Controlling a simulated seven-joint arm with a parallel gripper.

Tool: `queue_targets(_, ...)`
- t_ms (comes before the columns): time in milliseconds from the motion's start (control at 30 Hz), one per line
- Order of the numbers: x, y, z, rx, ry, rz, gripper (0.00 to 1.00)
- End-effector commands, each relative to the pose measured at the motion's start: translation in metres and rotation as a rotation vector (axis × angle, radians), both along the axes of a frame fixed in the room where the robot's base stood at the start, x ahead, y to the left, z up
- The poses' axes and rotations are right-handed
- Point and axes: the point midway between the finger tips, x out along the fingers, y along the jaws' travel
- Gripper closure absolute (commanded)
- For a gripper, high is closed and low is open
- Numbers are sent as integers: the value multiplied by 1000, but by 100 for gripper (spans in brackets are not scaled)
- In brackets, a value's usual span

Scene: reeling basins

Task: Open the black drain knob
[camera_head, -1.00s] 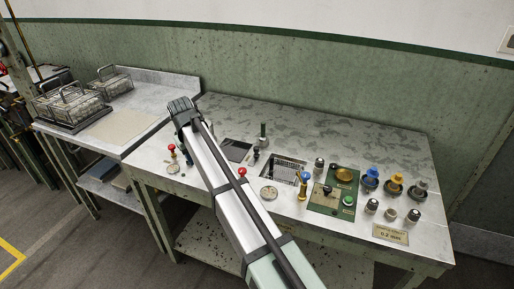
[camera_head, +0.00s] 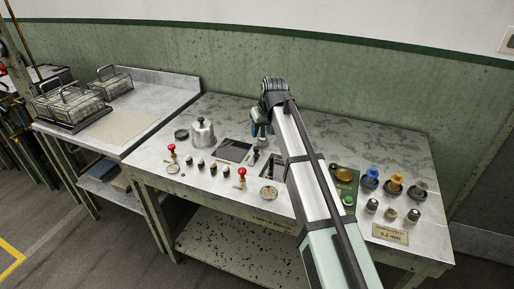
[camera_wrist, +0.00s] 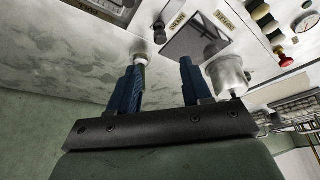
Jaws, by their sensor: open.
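A small knob with a black top and pale base (camera_wrist: 160,33) sits beside the DRAIN label (camera_wrist: 178,20) in the wrist view. In the head view, a dark knob (camera_head: 256,153) stands just right of the dark square panel (camera_head: 234,150). My gripper (camera_head: 259,128) is above the back of the bench, behind this knob. Its two blue fingers are spread apart and empty in the wrist view (camera_wrist: 162,75). A pale upright post with a greenish part (camera_wrist: 141,62) shows close to the left finger; I cannot tell whether they touch.
A metal pot (camera_head: 203,134) stands left of the panel and appears near the right finger in the wrist view. Blue, yellow and grey knobs (camera_head: 396,180) stand right.

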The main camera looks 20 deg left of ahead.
Motion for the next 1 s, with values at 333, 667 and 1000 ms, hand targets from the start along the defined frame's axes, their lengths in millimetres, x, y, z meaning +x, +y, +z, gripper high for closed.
queue_targets(333, 16, 16, -56, -3, 3, 0, 51)
queue_targets(667, 29, 29, -98, -3, 1, 0, 51)
queue_targets(1000, 33, 33, -112, -1, 0, 0, 51)
